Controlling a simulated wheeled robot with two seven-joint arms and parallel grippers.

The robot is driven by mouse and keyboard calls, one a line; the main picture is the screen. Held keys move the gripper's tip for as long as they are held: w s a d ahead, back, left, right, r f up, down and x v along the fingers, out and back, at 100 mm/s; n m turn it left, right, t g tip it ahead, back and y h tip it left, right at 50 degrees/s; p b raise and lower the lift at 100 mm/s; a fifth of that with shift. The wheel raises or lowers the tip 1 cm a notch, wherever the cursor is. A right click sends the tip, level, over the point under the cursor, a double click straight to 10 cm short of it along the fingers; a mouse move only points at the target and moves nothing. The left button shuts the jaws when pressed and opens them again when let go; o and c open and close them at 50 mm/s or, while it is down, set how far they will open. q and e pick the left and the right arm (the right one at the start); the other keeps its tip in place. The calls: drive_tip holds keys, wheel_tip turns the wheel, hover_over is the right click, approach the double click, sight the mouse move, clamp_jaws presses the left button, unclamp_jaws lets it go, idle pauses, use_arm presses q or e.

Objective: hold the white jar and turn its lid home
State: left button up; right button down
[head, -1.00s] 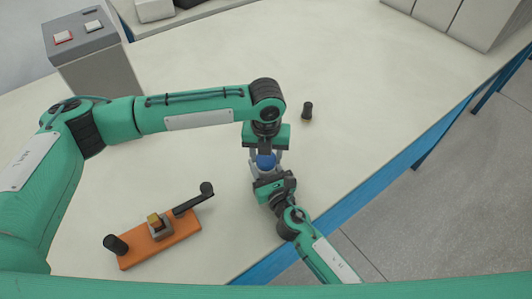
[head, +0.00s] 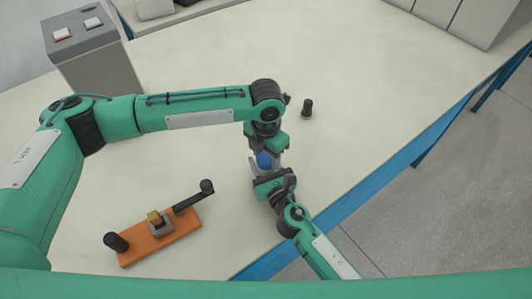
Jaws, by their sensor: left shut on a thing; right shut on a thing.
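A blue lid (head: 264,160) shows between my two grippers, near the middle of the head view. The white jar is mostly hidden by the grippers and cannot be made out clearly. My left gripper (head: 264,154) comes down over the lid from above and is shut on it. My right gripper (head: 264,170) reaches in from the front edge side, low at the jar, and is shut on the jar. How far the lid is seated cannot be seen.
An orange base (head: 180,243) with a clamp block and black handles lies at front left. A small dark cylinder (head: 307,109) stands just beyond the grippers. A grey box with buttons (head: 95,55) stands at back left. The table (head: 400,90) is clear on the right.

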use_arm(q)
drive_tip(key=m, duration=0.6)
drive_tip(key=o, duration=0.9)
drive_tip(key=shift+o, duration=0.2)
drive_tip(key=shift+r, duration=2.25)
drive_tip(key=shift+c, duration=0.4)
